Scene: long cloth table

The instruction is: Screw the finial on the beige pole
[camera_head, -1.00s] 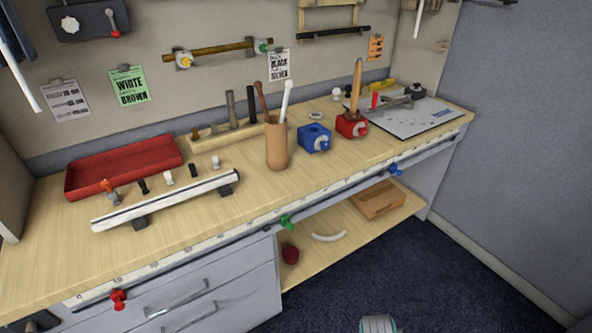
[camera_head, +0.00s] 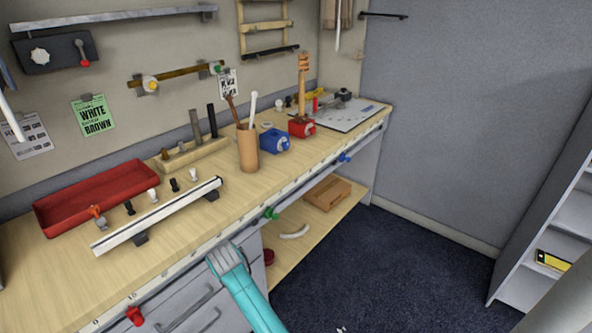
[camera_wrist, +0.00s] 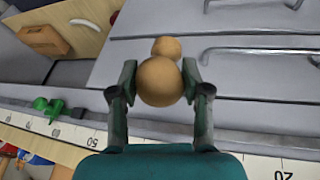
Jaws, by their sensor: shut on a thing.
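In the wrist view, my gripper (camera_wrist: 160,72) is shut on a tan wooden finial (camera_wrist: 160,88), a large ball with a smaller ball beyond it. One finger lies on each side of the large ball. In the head view, my teal arm reaches up in front of the bench's front edge; the finial cannot be made out there. The beige pole (camera_head: 303,75) stands upright in a red block holder (camera_head: 301,127) toward the bench's far right end, well away from my gripper.
A blue block (camera_head: 275,141) and a brown cup (camera_head: 248,152) with sticks stand left of the pole. A white rail (camera_head: 160,218) and red tray (camera_head: 95,199) lie further left. Green (camera_head: 271,213) and blue (camera_head: 344,158) clamps stick out from the front edge. The floor at right is clear.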

